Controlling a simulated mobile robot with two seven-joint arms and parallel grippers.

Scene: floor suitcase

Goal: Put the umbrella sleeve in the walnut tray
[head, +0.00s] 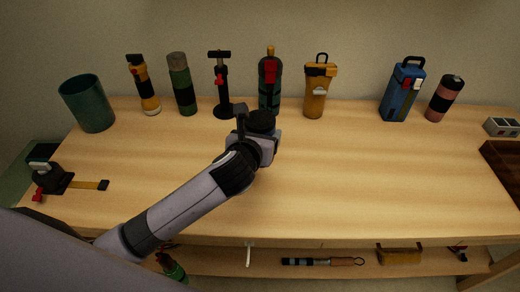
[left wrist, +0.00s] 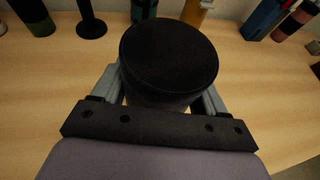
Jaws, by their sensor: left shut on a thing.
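My left gripper (head: 262,134) reaches over the middle of the wooden table. It is shut on a dark cylindrical thing (head: 261,120), which may be the umbrella sleeve. In the left wrist view the thing's round black end (left wrist: 168,55) sits between the two fingers (left wrist: 165,95) and faces the camera. Its far end is hidden, so I cannot tell whether it touches the table. A dark brown tray (head: 503,165), the walnut tray, is cut off at the right edge of the head view. My right gripper is not in view.
Along the back stand a green cup (head: 88,103), an orange flashlight (head: 145,88), a pump (head: 221,85), several bottles and a blue flask (head: 402,92). A grey box (head: 502,127) is behind the tray. The table between my gripper and the tray is clear.

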